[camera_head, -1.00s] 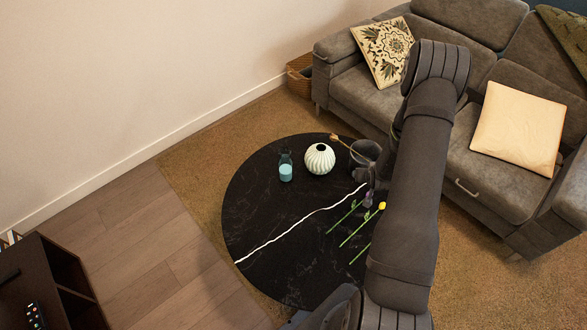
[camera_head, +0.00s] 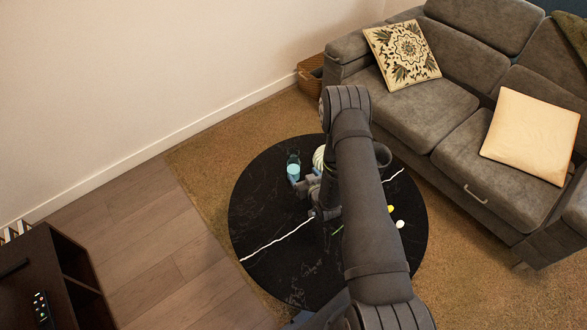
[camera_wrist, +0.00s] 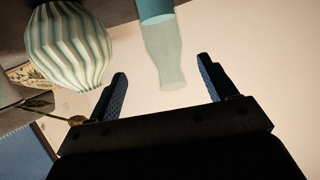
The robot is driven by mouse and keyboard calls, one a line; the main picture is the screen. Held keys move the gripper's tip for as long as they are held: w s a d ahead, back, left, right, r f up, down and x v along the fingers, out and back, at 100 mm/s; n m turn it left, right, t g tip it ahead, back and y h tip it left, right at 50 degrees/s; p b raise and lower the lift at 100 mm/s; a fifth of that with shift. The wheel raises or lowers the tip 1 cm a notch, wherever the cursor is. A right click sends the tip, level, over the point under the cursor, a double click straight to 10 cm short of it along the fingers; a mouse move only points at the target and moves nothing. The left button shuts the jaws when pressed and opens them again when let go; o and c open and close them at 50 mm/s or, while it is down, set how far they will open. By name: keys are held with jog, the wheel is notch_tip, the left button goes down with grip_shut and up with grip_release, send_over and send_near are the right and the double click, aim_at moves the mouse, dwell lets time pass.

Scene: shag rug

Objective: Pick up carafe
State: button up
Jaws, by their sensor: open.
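The carafe (camera_head: 293,171) is a clear glass bottle with light blue liquid in its lower part. It stands upright on the round black table (camera_head: 262,215) near its far edge. In the wrist view the carafe (camera_wrist: 165,58) appears upside down, its clear neck lying between the directions of the two fingers. My gripper (camera_head: 308,188) is just right of and in front of the carafe in the head view. In the wrist view my gripper (camera_wrist: 162,72) is open with nothing held. I cannot tell the exact gap to the carafe.
A ribbed pale green vase (camera_wrist: 70,45) stands close beside the carafe; my arm partly hides the same vase (camera_head: 319,157) in the head view. The table's left side is clear.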

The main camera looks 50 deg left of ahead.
aim_at(297, 167)
jog(key=x, duration=0.5)
jog(key=shift+w+a+f, duration=0.1)
jog(key=shift+a+f, duration=0.1)
jog(key=shift+s+x, duration=0.15)
jog(key=shift+x, duration=1.15)
jog(key=shift+s+x, duration=0.15)
jog(key=shift+x, duration=1.1)
jog(key=shift+a+f, duration=0.1)
jog(key=shift+c, duration=0.5)
jog(key=c, duration=1.3)
